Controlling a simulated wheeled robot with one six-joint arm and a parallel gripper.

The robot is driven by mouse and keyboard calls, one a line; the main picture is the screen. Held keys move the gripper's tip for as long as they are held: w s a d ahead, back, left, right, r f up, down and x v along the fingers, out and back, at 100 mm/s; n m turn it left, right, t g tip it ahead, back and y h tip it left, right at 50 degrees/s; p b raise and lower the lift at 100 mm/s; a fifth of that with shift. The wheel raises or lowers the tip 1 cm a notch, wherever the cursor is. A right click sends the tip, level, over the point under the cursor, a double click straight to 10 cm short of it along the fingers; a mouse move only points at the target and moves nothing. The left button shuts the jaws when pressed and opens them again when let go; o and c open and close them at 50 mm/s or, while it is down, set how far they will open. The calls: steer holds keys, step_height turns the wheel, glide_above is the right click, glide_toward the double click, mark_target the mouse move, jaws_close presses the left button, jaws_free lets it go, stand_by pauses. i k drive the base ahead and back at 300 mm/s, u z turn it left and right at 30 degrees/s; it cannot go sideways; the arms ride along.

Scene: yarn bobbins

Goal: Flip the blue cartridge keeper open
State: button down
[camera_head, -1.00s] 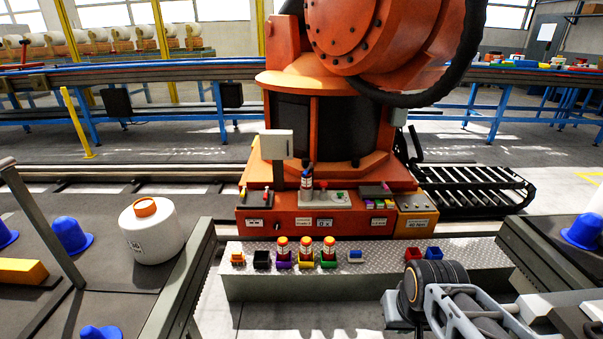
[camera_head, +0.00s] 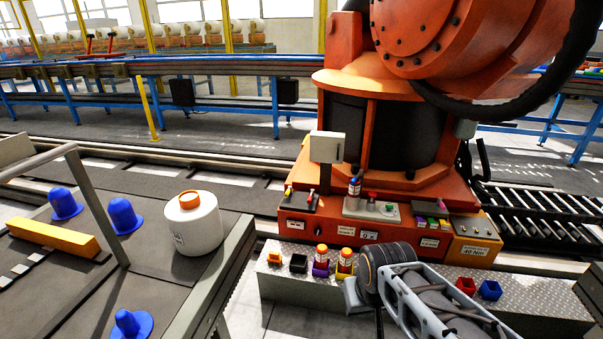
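I cannot single out a blue cartridge keeper with certainty. A small blue open box (camera_head: 490,290) stands near the right end of the metal ledge. A cartridge with a dark blue top (camera_head: 355,187) stands upright at the grey panel (camera_head: 385,211) on the orange machine base. Two orange-capped cartridges stand on the ledge, one in a purple holder (camera_head: 321,270) and one in a yellow holder (camera_head: 343,275). My arm covers the ledge to their right. My gripper's fingers do not show; only my arm links are seen at lower right.
The ledge (camera_head: 275,291) also bears a small orange box (camera_head: 274,258), a black box (camera_head: 298,264) and a red box (camera_head: 466,285). At left, a dark table (camera_head: 185,275) holds a white jug (camera_head: 192,226), blue hat-shaped pieces (camera_head: 124,215) and a yellow bar (camera_head: 54,238).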

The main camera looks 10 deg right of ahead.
mark_target(361, 172)
steer(key=u, duration=0.35)
steer(key=i, duration=0.8)
steer(key=z, duration=0.5)
steer(key=i, duration=0.6)
steer(key=z, duration=0.45)
